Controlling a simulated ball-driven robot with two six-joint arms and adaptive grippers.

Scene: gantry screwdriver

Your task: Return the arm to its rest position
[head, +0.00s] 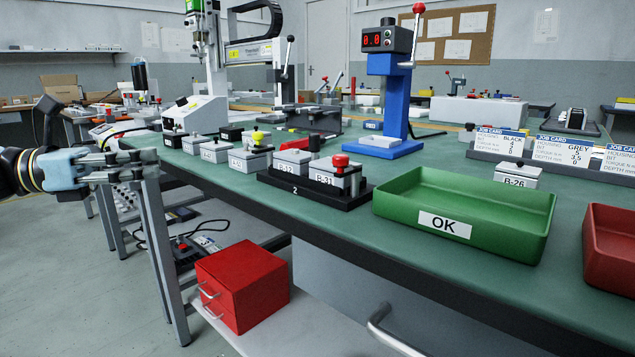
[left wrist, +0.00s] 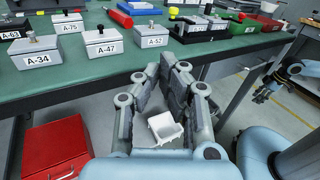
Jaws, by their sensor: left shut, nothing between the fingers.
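My left gripper (head: 155,162) is at the left side of the head view, beside the green bench's edge and apart from the boxes. Its fingers are shut with nothing held. In the left wrist view the left gripper (left wrist: 168,70) points toward the bench, with its fingertips near the bench edge. Part of my right arm shows at the right of that view, with its dark gripper (left wrist: 266,90) small and over the floor; its opening cannot be made out.
On the bench (head: 215,165) stand labelled grey boxes (head: 294,158), a black holder, a green OK tray (head: 490,222), a red tray (head: 610,245) and a blue press (head: 388,100). A red drawer cabinet (head: 243,285) stands below. Open floor lies left of the bench.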

